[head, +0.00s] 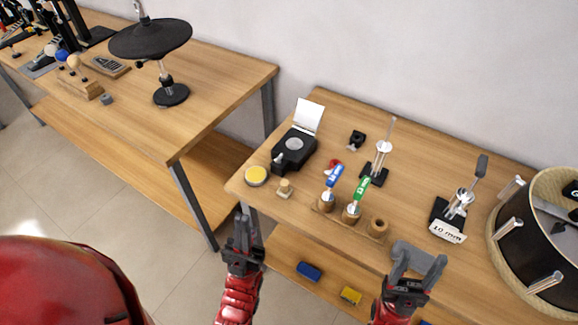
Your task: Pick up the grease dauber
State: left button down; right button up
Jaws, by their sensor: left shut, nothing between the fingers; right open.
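A small wooden knob-shaped piece (285,188), most likely the grease dauber, stands upright near the front left of the right-hand table, beside a round tin (256,175) with a yellow surface. My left gripper (241,225) is shut and empty, in front of the table's left front corner, below the tin in the picture and apart from it. My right gripper (418,261) is open and empty near the table's front edge, right of the wooden holder and away from the dauber.
A wooden holder (377,227) carries blue-tagged (334,177) and green-tagged (361,190) tools. A black box with raised white lid (294,147) stands behind the dauber. A drum (530,262) is at far right. Blue (308,271) and yellow (350,295) items lie on the lower shelf.

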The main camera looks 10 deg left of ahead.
aim_at(284, 190)
jog(key=l+u, duration=0.35)
jog(key=l, duration=0.3)
jog(key=l+u, duration=0.3)
jog(key=l, duration=0.4)
jog(key=i, duration=0.05)
